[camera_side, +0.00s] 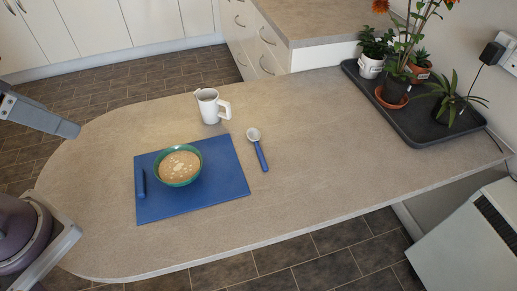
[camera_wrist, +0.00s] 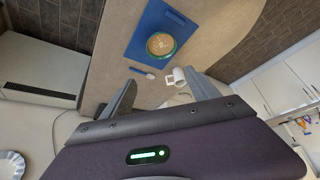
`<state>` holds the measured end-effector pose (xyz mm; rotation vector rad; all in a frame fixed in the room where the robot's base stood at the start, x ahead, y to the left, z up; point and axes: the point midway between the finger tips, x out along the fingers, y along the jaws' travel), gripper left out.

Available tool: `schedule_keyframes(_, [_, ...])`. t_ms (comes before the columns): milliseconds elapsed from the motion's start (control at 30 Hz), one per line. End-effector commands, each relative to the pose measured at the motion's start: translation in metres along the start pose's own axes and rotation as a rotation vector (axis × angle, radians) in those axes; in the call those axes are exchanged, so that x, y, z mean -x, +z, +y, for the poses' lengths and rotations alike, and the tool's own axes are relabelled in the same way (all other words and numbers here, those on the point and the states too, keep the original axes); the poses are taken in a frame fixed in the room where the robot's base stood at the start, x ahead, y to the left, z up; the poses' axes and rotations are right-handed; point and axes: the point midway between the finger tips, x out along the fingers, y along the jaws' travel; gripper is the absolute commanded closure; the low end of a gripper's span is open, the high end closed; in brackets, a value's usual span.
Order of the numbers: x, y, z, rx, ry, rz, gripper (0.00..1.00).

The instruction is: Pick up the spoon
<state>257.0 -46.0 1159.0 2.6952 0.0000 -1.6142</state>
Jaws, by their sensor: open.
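The spoon (camera_side: 262,156) lies on the beige counter, with a pale bowl and a blue handle. Its bowl points away toward the back in the side view, and its handle points to the front. It also shows small in the wrist view (camera_wrist: 142,72), ahead of the fingers. My gripper (camera_wrist: 160,80) is open and empty, with its two grey fingers spread apart. In the side view it is at the left edge, partly cut off, well away from the spoon.
A white mug (camera_side: 210,106) stands behind and left of the spoon. A blue board (camera_side: 215,185) left of it bears a green bowl (camera_side: 178,167) of tan food and a blue bar (camera_side: 140,184). A dark tray (camera_side: 423,130) of potted plants is at back right. The counter right of the spoon is clear.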

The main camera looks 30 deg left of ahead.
Motion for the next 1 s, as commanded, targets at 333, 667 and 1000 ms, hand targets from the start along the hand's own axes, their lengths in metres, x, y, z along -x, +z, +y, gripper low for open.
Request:
schedule_keyframes(333, [0.0, 0.0, 0.0, 0.0, 0.0, 0.0, 0.46])
schedule_keyframes(667, [0.0, 0.0, 0.0, 0.0, 0.0, 0.0, 0.59])
schedule_keyframes(1000, [-0.06, -0.137, 0.047, 0.346, 0.122, -0.239, 0.59])
